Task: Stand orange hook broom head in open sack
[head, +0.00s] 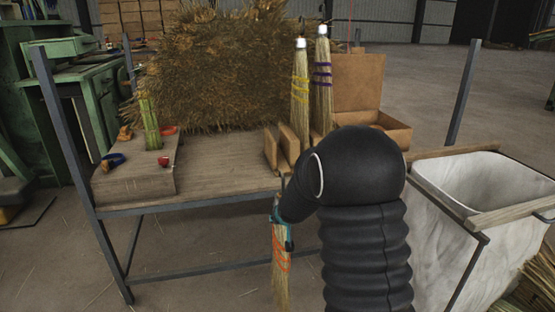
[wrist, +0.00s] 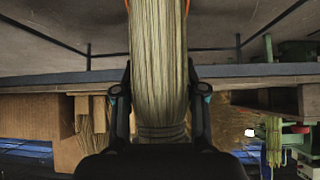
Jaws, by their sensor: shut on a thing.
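The broom head with orange bands (head: 281,268) hangs upright, bristles down, in front of the work table. In the head view my gripper (head: 283,243) is shut around it just above the orange bands, partly hidden by my arm. In the wrist view the pale straw of the broom head (wrist: 158,60) runs between my two fingers, with a bit of orange band at the top edge. The open sack (head: 445,235) is white and stands at the right in a frame with wooden rails. Its mouth is open; its bottom inside is hidden.
The table (head: 225,165) carries a large straw pile (head: 215,70), a wooden block (head: 135,185) with coloured rings, and two upright brooms, yellow-bound (head: 300,95) and purple-bound (head: 322,85). An open brown box (head: 358,85) stands behind. A metal post (head: 463,90) rises near the sack. Loose straw lies at lower right.

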